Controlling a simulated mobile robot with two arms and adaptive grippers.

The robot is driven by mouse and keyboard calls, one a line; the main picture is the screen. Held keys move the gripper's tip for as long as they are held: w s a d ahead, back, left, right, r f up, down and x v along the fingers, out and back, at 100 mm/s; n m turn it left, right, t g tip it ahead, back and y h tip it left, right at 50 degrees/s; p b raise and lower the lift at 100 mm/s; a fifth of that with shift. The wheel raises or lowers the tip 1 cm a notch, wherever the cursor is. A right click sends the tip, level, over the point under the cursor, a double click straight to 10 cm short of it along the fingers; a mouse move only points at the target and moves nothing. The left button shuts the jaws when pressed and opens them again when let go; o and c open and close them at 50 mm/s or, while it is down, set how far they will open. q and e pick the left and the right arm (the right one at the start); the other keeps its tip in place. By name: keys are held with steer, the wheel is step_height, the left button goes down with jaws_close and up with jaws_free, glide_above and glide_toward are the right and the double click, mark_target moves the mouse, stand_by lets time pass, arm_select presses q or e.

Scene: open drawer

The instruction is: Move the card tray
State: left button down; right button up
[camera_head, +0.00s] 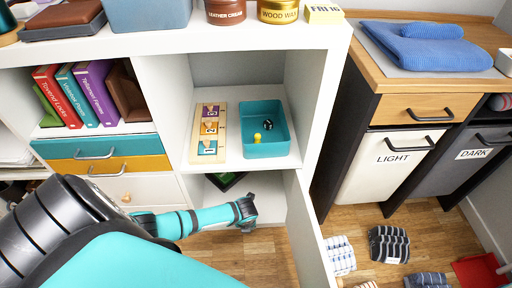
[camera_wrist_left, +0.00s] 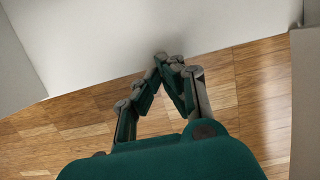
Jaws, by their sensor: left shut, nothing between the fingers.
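The card tray is most likely the light wooden tray (camera_head: 195,140) with several numbered cards in a column, at the left of the open middle cubby. A teal bin (camera_head: 280,150) stands to its right and holds a yellow pawn (camera_head: 257,138) and a dark die (camera_head: 268,124). My left gripper (camera_head: 247,212) is in front of the lower compartment, below and apart from the tray. In the left wrist view its fingers (camera_wrist_left: 168,60) meet at the tips, with nothing between them, near a white panel. The card tray is out of the wrist view. My right gripper is not in view.
A white door (camera_head: 314,235) stands open at the lower right of the shelf unit. A dark green-edged object (camera_head: 227,181) lies in the lower compartment, partly hidden. Teal and yellow drawers (camera_head: 95,147) are at the left. Folded textiles (camera_head: 388,244) lie on the floor at right.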

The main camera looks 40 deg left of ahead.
arm_select(q)
steer(key=s+d+r+n+p, duration=0.1)
steer(key=d+r+p, duration=0.1)
steer(key=r, duration=0.4)
steer(key=s+d+r+n+h+p, duration=0.1)
steer(key=s+d+r+n+p, duration=0.1)
steer(key=d+r, duration=0.3)
steer(key=shift+s+d+r+p, duration=0.2)
steer(key=shift+r+p, duration=0.25)
steer(key=shift+p, duration=0.4)
